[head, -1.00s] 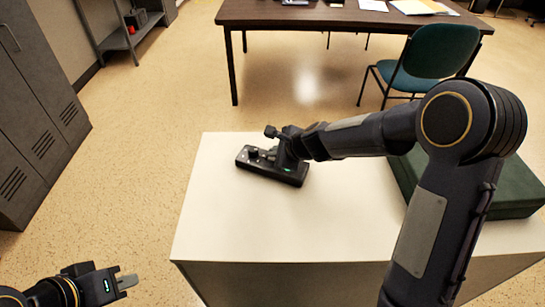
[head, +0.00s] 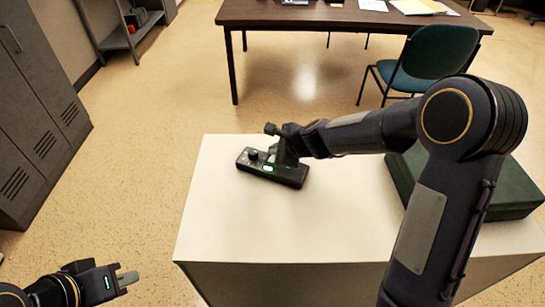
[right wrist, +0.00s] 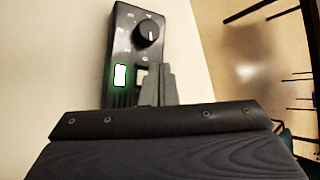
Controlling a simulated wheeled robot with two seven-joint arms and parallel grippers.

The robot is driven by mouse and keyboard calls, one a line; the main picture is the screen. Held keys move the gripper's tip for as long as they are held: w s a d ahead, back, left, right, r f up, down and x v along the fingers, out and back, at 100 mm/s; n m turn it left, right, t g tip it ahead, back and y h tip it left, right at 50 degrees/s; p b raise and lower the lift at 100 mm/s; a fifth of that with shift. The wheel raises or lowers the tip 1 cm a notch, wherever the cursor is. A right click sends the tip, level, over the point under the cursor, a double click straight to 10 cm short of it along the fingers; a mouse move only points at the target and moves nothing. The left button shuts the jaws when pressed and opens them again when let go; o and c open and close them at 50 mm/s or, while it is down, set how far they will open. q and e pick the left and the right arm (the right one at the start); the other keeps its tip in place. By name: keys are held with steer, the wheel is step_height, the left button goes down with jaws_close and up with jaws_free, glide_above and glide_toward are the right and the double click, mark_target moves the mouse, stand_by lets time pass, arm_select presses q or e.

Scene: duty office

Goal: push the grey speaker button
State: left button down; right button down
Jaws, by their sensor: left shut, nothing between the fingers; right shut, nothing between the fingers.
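A black speaker box (head: 288,178) lies on the white cabinet top. In the right wrist view, its face (right wrist: 122,45) shows a round black knob (right wrist: 148,33), small pale marks and a rectangular button glowing white with a green halo (right wrist: 120,75). My right gripper (right wrist: 158,72) is shut and empty, its tips over the face, right of the glowing button. The fingers hide part of the face there. Whether they touch it, I cannot tell. In the head view, my right gripper hides part of the box. My left gripper (head: 127,279) is shut and empty, low at the left, away from the box.
The white cabinet top (head: 225,225) is clear in front of the box. A dark green case (head: 500,190) lies on its right side, partly behind my right arm. A brown desk (head: 300,15) and green chair (head: 440,50) stand beyond. Grey lockers (head: 35,110) stand at the left.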

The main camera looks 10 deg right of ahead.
step_height(320, 180, up, 5)
steer(key=p, duration=0.4)
steer(key=shift+r+p, duration=0.15)
steer(key=shift+p, duration=0.15)
